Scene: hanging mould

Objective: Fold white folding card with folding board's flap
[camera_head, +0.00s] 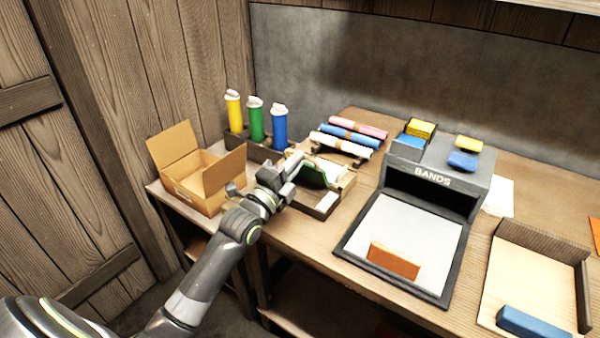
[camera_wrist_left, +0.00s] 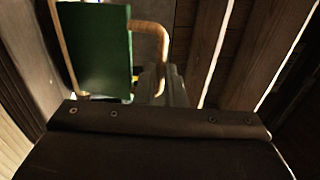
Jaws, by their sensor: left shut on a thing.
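The folding board (camera_head: 343,186) is a wooden frame at the middle left of the table in the head view. Its green flap (camera_head: 314,174) stands tilted up from the board, and it shows as a green panel in the left wrist view (camera_wrist_left: 95,50). My left gripper (camera_head: 291,168) is at the flap's left side, shut on what looks like the flap's tan bent handle (camera_wrist_left: 158,35). White material (camera_head: 327,201) shows at the board's front; I cannot tell whether it is the white folding card. The flap and gripper hide part of the board. My right gripper is not in view.
An open cardboard box (camera_head: 205,185) stands left of my left arm. Yellow, green and blue bottles (camera_head: 256,120) and several rolls (camera_head: 345,140) stand behind. Right are a BANDS station (camera_head: 437,178) with an orange card (camera_head: 394,261) and a wooden tray (camera_head: 520,285).

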